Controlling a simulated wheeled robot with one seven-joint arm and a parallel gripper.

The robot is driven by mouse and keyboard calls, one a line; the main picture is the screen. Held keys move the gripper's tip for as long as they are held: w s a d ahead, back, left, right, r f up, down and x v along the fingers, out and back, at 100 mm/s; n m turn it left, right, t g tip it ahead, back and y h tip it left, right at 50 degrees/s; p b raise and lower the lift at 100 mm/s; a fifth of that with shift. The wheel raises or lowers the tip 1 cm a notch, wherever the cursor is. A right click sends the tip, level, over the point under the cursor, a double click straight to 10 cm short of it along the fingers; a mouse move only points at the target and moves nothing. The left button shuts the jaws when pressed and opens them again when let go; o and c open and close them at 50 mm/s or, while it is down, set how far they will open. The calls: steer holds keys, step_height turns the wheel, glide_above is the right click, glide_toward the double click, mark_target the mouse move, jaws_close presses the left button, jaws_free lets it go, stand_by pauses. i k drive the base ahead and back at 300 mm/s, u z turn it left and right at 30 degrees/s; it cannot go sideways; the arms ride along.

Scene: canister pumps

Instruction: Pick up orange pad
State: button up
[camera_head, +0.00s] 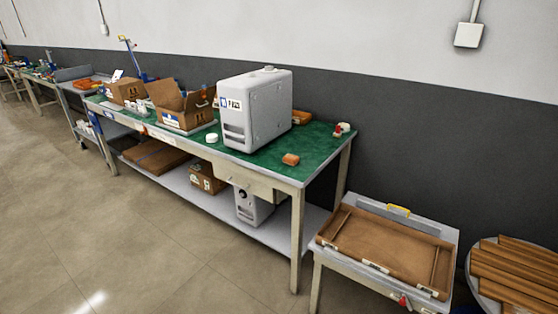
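A small orange pad (291,159) lies on the green top of the workbench (265,172), close to its front right corner. It is to the right of a large white machine (256,108) and apart from it. The pad looks like a small block lying flat, with nothing on it. My gripper is not in view.
Open cardboard boxes (183,108) stand left of the machine. An orange-brown tray (301,117) lies behind it, and small items (341,129) sit at the back right corner. A low table with a brown tray (385,245) stands at right. Floor in front (150,245) is clear.

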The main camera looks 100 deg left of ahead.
mark_target(291, 159)
steer(key=u, duration=3.1)
steer(key=k, duration=0.6)
steer(key=u, duration=0.5)
steer(key=i, duration=1.35)
steer(key=z, duration=0.5)
steer(key=i, duration=0.65)
steer(key=z, duration=0.5)
